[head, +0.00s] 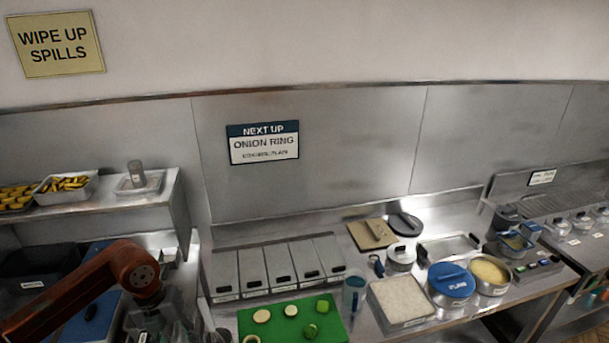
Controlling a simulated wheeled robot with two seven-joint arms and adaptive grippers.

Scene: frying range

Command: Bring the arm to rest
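My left arm, red-brown, comes in from the lower left and bends downward at a round joint. My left gripper (160,318) hangs below that joint near the bottom edge, left of the green board (264,322). Its fingers are blurred and partly cut off, so I cannot tell whether it is open or holds anything. My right arm and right gripper are not in view.
Pale and green round slices lie on the green board. Several lidded metal bins (282,265) stand behind it. A white tray (402,300), a blue-lidded pot (451,282) and a yellow-filled pot (490,274) stand right. A shelf (110,200) holds food trays at left.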

